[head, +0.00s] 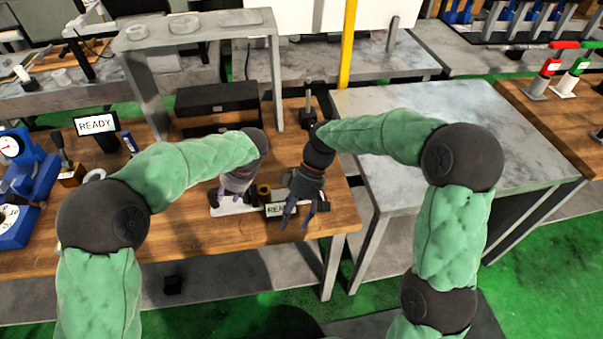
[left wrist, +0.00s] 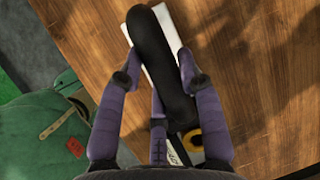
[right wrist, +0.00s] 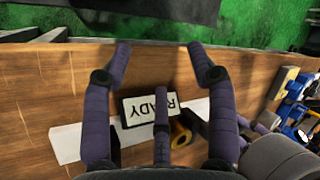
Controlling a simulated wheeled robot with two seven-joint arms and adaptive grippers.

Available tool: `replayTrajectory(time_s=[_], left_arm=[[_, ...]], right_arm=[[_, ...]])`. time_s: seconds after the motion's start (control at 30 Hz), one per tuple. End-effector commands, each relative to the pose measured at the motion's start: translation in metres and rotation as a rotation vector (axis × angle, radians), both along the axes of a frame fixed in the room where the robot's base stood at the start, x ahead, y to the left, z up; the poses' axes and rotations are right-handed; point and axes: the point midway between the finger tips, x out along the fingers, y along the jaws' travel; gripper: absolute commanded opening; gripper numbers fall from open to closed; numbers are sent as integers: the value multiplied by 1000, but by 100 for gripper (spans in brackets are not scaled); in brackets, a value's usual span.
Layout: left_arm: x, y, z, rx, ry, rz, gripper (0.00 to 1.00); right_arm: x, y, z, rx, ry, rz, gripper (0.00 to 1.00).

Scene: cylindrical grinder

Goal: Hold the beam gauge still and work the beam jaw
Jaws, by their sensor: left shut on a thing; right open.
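The beam gauge lies on the wooden bench, with a long white beam (right wrist: 68,143), a black grip (left wrist: 163,55), a brass-coloured round part (left wrist: 193,140) and a small READY display (right wrist: 140,108). The display also shows in the head view (head: 276,210). My left gripper (head: 237,183) is shut around the black grip, which lies between its purple fingers in the left wrist view. My right gripper (head: 299,212) is open above the gauge by the display, its fingers apart and empty in the right wrist view. I cannot pick out the beam jaw clearly.
A grey metal frame (head: 272,75) and black boxes (head: 225,97) stand behind the gauge. Another READY display (head: 95,125) and blue dial instruments (head: 40,175) are at the left. A grey-topped table (head: 385,105) stands at the right, beside a yellow post (head: 348,45).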

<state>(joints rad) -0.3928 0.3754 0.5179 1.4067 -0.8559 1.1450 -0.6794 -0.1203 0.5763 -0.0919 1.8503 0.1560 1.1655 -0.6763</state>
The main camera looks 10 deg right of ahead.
Motion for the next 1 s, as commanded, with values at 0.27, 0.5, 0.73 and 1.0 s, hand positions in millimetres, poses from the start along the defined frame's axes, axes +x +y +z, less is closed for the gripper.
replayTrajectory(time_s=[0.27, 0.5, 0.73, 1.0], left_arm=[[-2, 0, -4, 2, 8, -2, 0], [-2, 0, -4, 1, 8, -2, 0], [-2, 0, -4, 1, 9, -1, 0], [-2, 0, -4, 1, 9, -1, 0]], right_arm=[[74, -23, 77, -214, -253, 158, 58], [109, -39, 134, -360, -391, 197, 58], [117, -44, 143, -399, -422, 200, 58], [116, -44, 100, -398, -418, 202, 58]])
